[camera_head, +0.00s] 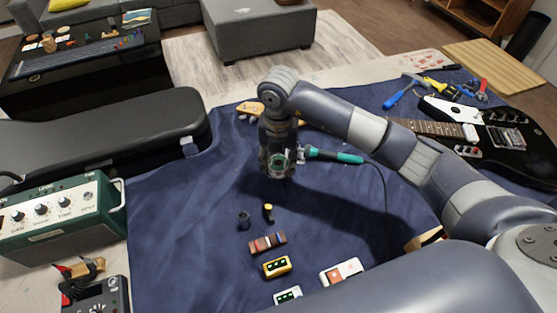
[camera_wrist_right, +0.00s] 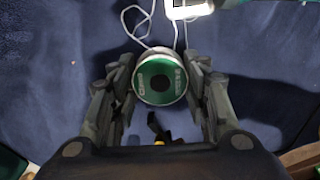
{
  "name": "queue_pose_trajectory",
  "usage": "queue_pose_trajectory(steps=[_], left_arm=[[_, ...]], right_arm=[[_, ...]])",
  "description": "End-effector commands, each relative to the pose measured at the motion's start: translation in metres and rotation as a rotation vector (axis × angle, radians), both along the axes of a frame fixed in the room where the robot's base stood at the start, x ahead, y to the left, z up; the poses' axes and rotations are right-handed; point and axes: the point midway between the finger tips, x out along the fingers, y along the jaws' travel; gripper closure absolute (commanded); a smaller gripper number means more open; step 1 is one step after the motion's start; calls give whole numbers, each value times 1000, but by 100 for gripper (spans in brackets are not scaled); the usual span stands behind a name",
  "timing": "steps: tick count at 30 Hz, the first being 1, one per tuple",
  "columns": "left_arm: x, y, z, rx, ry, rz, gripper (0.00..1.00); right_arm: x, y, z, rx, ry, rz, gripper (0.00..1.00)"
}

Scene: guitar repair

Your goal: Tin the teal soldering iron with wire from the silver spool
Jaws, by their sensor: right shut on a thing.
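My right gripper (camera_head: 277,168) points down over the blue cloth, shut on a spool (camera_head: 279,160) with a green label face and silvery rim. In the right wrist view the spool (camera_wrist_right: 160,79) sits between both fingers of the gripper (camera_wrist_right: 161,95). A pale strand of wire (camera_wrist_right: 136,24) loops away from it toward the top. The teal soldering iron (camera_head: 337,156) lies just right of the gripper in the head view, its dark cord trailing right and down. Its tip is hard to make out. My left gripper is not in view.
A green amplifier (camera_head: 62,220) and a black case (camera_head: 100,135) are at left. A black guitar (camera_head: 500,139) and tools (camera_head: 440,88) lie at right. The cloth (camera_head: 180,240) is clear at left.

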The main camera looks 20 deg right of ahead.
Motion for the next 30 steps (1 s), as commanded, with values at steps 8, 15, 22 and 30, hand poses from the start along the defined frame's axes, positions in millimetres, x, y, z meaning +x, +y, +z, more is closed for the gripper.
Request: queue_pose_trajectory(steps=[8, 15, 22, 30], left_arm=[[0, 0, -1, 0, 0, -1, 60], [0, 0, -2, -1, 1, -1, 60], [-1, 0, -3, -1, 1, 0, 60], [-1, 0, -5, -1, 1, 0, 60]], right_arm=[[0, 0, -2, 0, -1, 0, 83], [0, 0, -3, 0, -1, -1, 83], [0, 0, -4, 0, -1, -1, 83], [0, 0, -6, 0, -1, -1, 83]])
